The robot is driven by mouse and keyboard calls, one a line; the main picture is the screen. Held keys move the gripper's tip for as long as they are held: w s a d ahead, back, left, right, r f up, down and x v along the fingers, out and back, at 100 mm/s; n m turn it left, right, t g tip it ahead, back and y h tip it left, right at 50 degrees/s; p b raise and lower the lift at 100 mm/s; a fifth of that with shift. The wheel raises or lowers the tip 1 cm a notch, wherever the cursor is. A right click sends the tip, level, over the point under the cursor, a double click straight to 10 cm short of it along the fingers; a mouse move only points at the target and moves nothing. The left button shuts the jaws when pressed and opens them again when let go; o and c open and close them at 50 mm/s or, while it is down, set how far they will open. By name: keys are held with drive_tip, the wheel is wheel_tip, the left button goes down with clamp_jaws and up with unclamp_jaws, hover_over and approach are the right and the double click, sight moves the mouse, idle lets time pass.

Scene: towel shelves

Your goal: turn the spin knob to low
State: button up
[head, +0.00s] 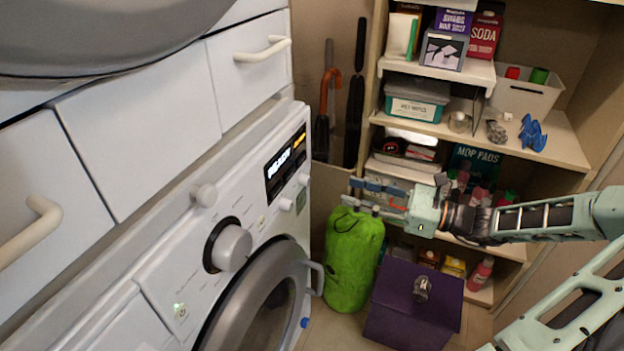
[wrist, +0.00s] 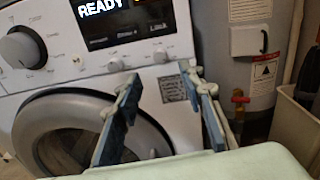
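The washing machine's white front panel (head: 180,262) has a large round knob (head: 230,247) and small white knobs beneath the display. One small knob (head: 286,204) and another (head: 303,180) show in the head view. In the wrist view, the large knob (wrist: 22,47) is at far left, with a small knob (wrist: 117,64) and another small knob (wrist: 160,55) under the display reading READY. No label legibly marks the spin knob or its settings. My gripper (head: 352,192) is open and empty, to the right of the panel and apart from it. Its fingers (wrist: 160,78) point toward the machine.
The round door (head: 262,312) has a handle sticking out. A green bag (head: 353,260) and a purple box (head: 412,305) stand on the floor beside the machine. Loaded shelves (head: 450,128) stand behind my arm. A grey tank (wrist: 250,65) is right in the wrist view.

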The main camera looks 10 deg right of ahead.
sight(309, 181)
drive_tip(key=b+x, duration=0.2)
drive_tip(key=x, duration=0.8)
drive_tip(key=shift+w+a, duration=0.15)
drive_tip(key=shift+a, duration=0.1)
clamp_jaws()
